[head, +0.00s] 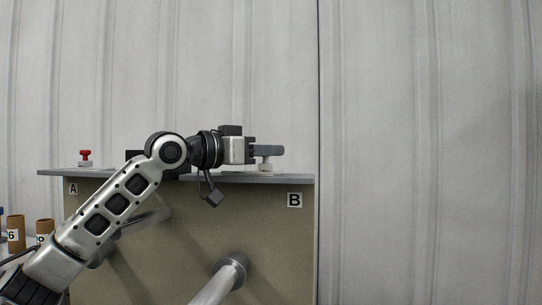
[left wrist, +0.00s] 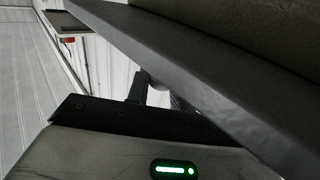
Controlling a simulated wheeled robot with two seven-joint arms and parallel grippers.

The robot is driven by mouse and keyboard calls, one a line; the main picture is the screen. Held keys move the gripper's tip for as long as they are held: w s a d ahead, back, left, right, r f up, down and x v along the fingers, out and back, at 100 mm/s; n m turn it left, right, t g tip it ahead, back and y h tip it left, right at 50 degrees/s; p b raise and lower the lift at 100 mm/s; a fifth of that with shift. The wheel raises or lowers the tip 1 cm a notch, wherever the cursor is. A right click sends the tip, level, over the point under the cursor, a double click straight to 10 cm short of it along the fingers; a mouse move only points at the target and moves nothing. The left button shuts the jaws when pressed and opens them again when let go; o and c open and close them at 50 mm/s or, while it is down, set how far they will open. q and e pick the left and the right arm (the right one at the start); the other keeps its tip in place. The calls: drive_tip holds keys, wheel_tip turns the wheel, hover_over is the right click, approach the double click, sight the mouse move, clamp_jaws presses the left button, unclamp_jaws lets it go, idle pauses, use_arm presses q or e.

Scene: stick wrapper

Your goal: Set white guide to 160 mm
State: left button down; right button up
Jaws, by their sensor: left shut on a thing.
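The white guide (head: 266,168) sits on the grey top edge of the machine near its right end, above the label B (head: 294,200). Only its small white lower part shows; its upper part is hidden by my fingers. My left gripper (head: 269,151) reaches in level from the left and is shut on it. No scale or reading in mm can be made out. In the left wrist view the fingertips and the guide cannot be told clearly. My right gripper is not in view.
A red knob on a white base (head: 85,158) stands at the left end of the top, above label A (head: 73,189). A small red part (left wrist: 67,40) shows in the left wrist view. Brown tubes (head: 16,233) stand at the lower left. Right of the machine is clear.

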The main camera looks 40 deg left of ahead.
sight(253, 175)
use_arm(q)
drive_tip(key=c, duration=1.3)
unclamp_jaws()
drive_tip(key=shift+o, duration=0.2)
drive_tip(key=shift+s+f+b, duration=0.15)
drive_tip(key=shift+s+b, duration=0.2)
drive_tip(key=shift+b, duration=0.2)
drive_tip(key=b, duration=0.1)
drive_tip(key=s+b, duration=0.2)
drive_tip(key=shift+s+a+f, duration=0.15)
drive_tip(key=shift+a+f, duration=0.1)
drive_tip(key=s+a+b, duration=0.2)
drive_tip(key=s+b, duration=0.3)
drive_tip(key=s, duration=0.7)
drive_tip(key=shift+s+a+r, duration=0.3)
drive_tip(key=shift+s+r, duration=0.05)
drive_tip(key=shift+r, duration=0.1)
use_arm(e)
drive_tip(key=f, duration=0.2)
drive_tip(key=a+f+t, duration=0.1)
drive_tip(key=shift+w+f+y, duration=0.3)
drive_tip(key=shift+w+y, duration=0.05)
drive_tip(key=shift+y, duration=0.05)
